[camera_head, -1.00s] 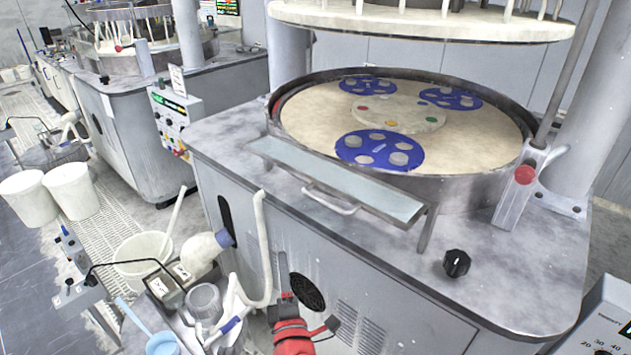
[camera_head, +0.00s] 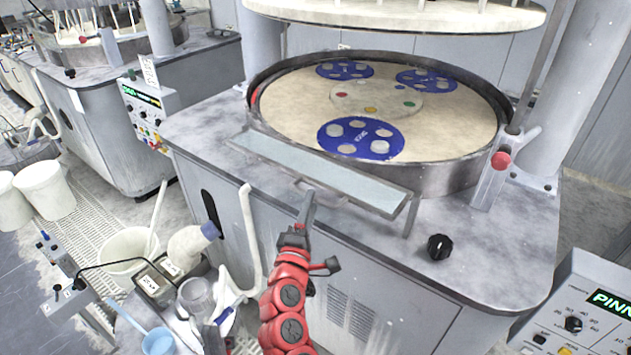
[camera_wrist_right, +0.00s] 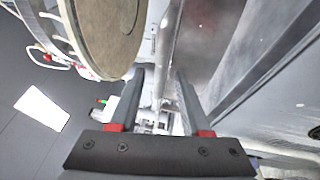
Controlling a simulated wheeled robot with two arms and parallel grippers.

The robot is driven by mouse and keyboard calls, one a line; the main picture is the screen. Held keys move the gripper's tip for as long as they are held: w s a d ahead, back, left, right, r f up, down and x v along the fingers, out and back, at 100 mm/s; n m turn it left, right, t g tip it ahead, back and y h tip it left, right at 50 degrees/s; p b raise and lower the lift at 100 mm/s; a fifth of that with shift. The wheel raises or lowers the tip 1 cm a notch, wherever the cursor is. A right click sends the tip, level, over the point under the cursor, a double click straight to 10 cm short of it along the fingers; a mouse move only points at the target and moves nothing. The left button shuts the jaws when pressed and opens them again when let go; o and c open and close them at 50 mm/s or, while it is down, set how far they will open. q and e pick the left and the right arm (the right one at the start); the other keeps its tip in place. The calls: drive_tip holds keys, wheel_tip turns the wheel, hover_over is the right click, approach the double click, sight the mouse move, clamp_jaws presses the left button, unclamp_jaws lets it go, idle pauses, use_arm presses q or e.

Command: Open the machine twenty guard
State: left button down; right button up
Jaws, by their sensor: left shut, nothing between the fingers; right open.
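The guard (camera_head: 325,175) is a long, pale translucent panel sloping along the front rim of the polishing machine. Its handle (camera_head: 300,186) is a thin bar at the lower front edge, partly hidden by my gripper. My right gripper (camera_head: 308,207) is on the red arm, just in front of the handle. In the right wrist view, my right gripper (camera_wrist_right: 156,92) is open, and a pale metal bar (camera_wrist_right: 168,50) runs in line with the gap between its fingers. I cannot tell whether the fingers touch anything. My left gripper is out of view. No machine number is legible.
The round platen (camera_head: 290,105) holds blue carriers under a raised upper plate (camera_head: 400,22). A black knob (camera_head: 439,246) stands on the machine top, right of the guard. A cart with jugs (camera_head: 195,295) and a control box (camera_head: 590,310) flank the front.

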drive_tip(key=f+p+x, duration=0.1)
drive_tip(key=x, duration=0.5)
drive_tip(key=shift+r, duration=0.45)
clamp_jaws()
drive_tip(key=shift+r, duration=0.1)
